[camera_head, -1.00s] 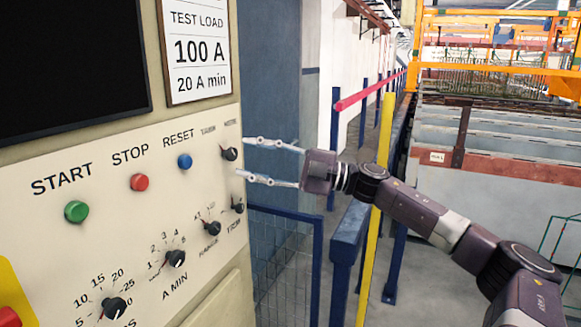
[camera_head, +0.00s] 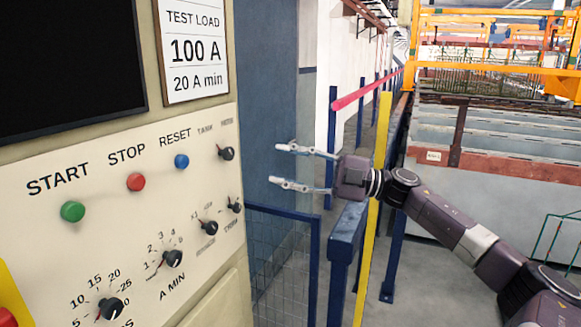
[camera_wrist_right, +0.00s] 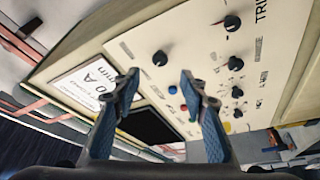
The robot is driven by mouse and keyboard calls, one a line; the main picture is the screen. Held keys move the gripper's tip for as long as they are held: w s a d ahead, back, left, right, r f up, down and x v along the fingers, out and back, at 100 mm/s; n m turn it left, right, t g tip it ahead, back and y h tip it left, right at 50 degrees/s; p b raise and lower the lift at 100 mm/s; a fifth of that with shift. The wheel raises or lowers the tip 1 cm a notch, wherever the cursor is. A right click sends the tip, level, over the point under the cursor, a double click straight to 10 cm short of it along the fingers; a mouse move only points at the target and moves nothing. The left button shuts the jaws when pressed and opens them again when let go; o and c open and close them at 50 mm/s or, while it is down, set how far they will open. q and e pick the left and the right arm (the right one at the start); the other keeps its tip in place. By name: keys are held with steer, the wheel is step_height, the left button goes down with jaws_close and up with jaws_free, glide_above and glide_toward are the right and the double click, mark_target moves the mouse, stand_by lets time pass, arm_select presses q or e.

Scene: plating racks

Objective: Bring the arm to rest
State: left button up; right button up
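My right gripper (camera_head: 285,166) is open and empty, just right of the control panel (camera_head: 140,225) in the head view. Its two fingers point left toward the panel, with a clear gap between the tips and the panel's right edge. In the right wrist view the gripper (camera_wrist_right: 158,85) shows spread fingers with nothing between them and the panel (camera_wrist_right: 215,60) beyond. My right arm reaches in from the lower right. My left gripper is not in view.
The panel carries green (camera_head: 73,211), red (camera_head: 136,181) and blue (camera_head: 182,161) buttons and several black knobs (camera_head: 172,258). Grey tanks (camera_head: 490,185) are at the right.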

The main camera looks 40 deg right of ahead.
steer(key=shift+s+d+f, duration=0.15)
steer(key=shift+s+d, duration=0.25)
stand_by(0.3)
